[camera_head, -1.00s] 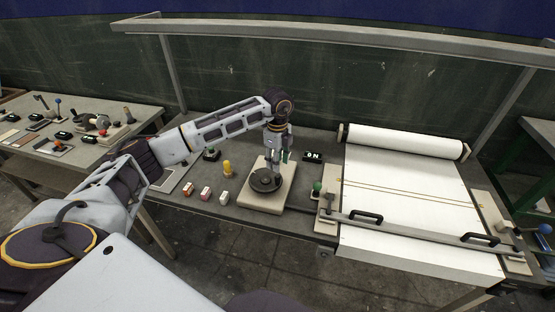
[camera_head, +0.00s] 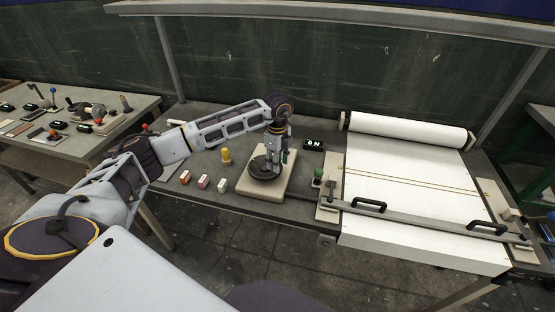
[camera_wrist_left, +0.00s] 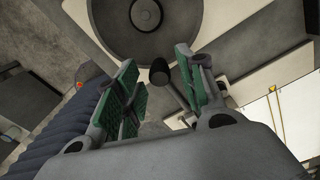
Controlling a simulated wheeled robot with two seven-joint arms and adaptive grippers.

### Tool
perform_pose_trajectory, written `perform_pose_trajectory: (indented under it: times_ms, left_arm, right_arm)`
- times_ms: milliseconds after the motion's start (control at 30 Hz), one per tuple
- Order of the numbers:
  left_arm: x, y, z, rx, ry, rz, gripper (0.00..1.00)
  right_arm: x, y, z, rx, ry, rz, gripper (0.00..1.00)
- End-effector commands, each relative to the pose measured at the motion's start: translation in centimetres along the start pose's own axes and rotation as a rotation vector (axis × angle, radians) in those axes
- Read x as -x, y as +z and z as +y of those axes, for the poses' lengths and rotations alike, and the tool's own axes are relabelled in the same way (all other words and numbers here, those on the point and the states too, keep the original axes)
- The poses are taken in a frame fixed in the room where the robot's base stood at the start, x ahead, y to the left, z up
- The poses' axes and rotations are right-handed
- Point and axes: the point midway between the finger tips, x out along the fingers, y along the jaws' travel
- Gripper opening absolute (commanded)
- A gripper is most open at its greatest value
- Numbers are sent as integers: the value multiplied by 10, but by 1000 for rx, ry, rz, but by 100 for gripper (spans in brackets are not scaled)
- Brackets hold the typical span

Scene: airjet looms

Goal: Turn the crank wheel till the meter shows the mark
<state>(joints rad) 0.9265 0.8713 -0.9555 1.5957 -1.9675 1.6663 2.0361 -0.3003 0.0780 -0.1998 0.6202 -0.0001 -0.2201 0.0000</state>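The dark round crank wheel (camera_head: 262,173) lies flat on a pale base plate (camera_head: 279,188) on the bench. My left gripper (camera_head: 270,164) points down at the wheel's far right side. In the left wrist view, the wheel (camera_wrist_left: 118,37) is at the top, and a dark crank handle (camera_wrist_left: 160,72) shows between the green-padded fingers of the gripper (camera_wrist_left: 157,90). The fingers are apart, with visible gaps around the handle. A small black display (camera_head: 314,145), perhaps the meter, stands behind the plate to the right; its white characters are too small to read surely. My right gripper is not seen.
A green knob (camera_head: 318,176) and a wide white cloth sheet (camera_head: 410,190) with a handled bar (camera_head: 430,219) lie to the right. Another bench (camera_head: 60,150) stands at left.

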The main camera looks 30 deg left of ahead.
Motion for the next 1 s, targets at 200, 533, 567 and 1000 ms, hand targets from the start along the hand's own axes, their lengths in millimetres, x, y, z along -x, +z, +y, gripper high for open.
perform_pose_trajectory:
  times_ms: [200,533,567,1000]
  left_arm:
    - [-11,0,0,0,0,0,39]
    - [-13,0,0,0,0,0,39]
    - [-13,0,0,0,0,0,39]
    - [-13,0,0,0,0,0,7]
  right_arm:
    - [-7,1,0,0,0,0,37]
    - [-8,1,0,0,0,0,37]
    - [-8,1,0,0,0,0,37]
    - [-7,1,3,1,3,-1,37]
